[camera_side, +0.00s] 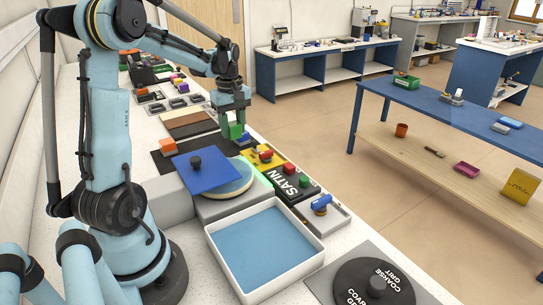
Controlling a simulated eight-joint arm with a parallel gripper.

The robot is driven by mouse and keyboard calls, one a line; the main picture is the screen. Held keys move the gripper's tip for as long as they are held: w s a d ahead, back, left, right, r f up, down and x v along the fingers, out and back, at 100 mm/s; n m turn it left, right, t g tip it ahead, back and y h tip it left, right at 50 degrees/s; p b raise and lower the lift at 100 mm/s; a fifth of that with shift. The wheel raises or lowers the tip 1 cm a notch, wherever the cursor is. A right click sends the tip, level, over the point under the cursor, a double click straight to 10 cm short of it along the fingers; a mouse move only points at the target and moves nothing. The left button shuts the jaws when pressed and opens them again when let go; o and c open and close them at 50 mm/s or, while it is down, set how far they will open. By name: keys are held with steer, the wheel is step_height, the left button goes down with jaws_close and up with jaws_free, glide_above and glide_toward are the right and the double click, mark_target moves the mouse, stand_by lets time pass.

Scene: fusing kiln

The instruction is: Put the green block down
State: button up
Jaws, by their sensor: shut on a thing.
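The green block (236,131) is between the fingers of my gripper (233,122) in the side view. My gripper points down and is shut on the block. The block is over or near a dark mat (168,163), behind a blue square lid (206,174) with a black knob. I cannot tell whether the block touches the surface under it. The fingers hide part of the block.
The blue lid lies tilted over a round pale disc (240,184). A yellow panel (262,160) and a black SATIN box (291,183) stand to the right. A white tray (216,252) is in front.

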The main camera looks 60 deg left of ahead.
steer(key=s+a+f, duration=0.1)
steer(key=a, duration=0.1)
steer(key=a+f, duration=0.2)
steer(key=a, duration=0.1)
steer(key=s+a+f, duration=0.1)
steer(key=a+f, duration=0.1)
steer(key=shift+s+a, duration=0.3)
steer(key=shift+a, duration=0.05)
steer(key=shift+f, duration=2)
steer(key=shift+f, duration=0.15)
steer(key=o, duration=1)
